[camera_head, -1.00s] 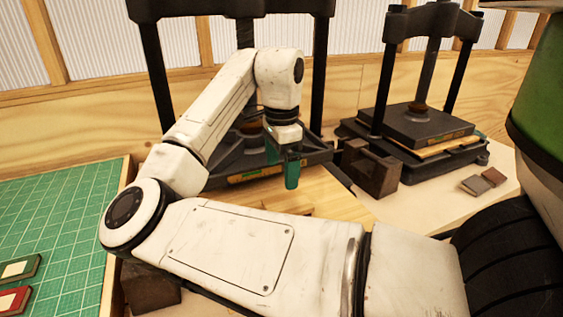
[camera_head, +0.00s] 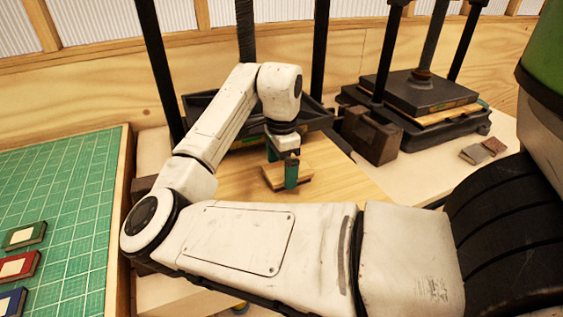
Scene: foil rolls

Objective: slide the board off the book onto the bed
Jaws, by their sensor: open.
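A small pale wooden board (camera_head: 312,166) lies flat, apparently on a thin dark-edged book that I cannot see clearly. They rest on the wide light-wood bed (camera_head: 345,192) in front of the large black press. My gripper (camera_head: 281,164) points down at the board, its green fingers apart. One finger crosses the board's front edge; the other is at its back left. I cannot tell whether either finger touches it. My forearm covers the near part of the bed.
The large press's black posts (camera_head: 160,65) rise behind my arm. A smaller press (camera_head: 425,95), dark block (camera_head: 370,135) and small samples (camera_head: 483,151) stand at the right. A wood-rimmed green mat (camera_head: 60,190) at the left holds small books (camera_head: 22,268).

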